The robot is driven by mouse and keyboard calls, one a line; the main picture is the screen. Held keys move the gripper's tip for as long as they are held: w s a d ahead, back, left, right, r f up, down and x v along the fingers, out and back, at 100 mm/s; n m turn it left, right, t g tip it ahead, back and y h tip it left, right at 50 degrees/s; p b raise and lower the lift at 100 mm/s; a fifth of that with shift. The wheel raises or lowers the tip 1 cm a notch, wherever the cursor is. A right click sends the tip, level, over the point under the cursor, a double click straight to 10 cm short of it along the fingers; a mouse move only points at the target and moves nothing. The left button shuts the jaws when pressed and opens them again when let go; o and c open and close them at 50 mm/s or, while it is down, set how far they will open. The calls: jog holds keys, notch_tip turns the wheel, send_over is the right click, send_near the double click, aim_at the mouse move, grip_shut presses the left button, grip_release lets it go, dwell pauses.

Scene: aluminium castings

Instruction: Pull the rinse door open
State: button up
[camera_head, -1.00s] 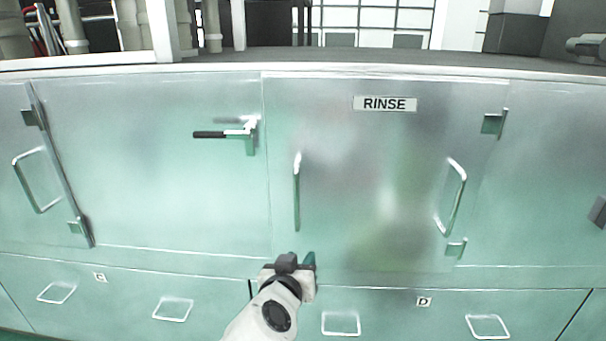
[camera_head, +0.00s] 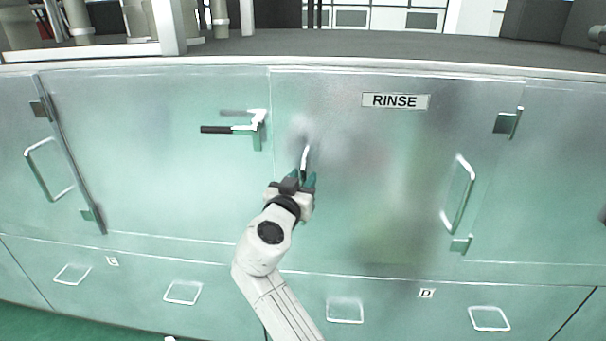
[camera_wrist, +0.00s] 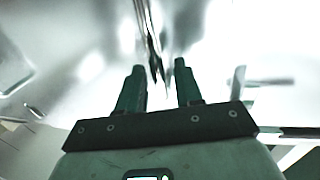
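The rinse door (camera_head: 385,180) is a closed metal panel with a RINSE label (camera_head: 395,101) near its top. Its upright bar handle (camera_head: 305,158) is at the door's left edge. My gripper (camera_head: 305,180) is at the lower part of this handle in the head view and hides that part. In the wrist view the two fingers of my gripper (camera_wrist: 158,80) stand apart, with the shiny handle bar (camera_wrist: 150,38) running down toward the gap between them. A clear gap shows between bar and fingers; whether the bar is fully between the fingertips is hard to tell.
A lever latch (camera_head: 245,129) sits on the panel to the left. Another bar handle (camera_head: 458,194) and hinges (camera_head: 508,122) are at the door's right side. Drawers with pull handles (camera_head: 345,310) lie below. A dark worktop (camera_head: 400,48) runs above.

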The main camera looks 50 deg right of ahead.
jog(key=shift+w+d, duration=0.2)
jog(key=shift+d, duration=0.3)
grip_shut()
dwell(0.3)
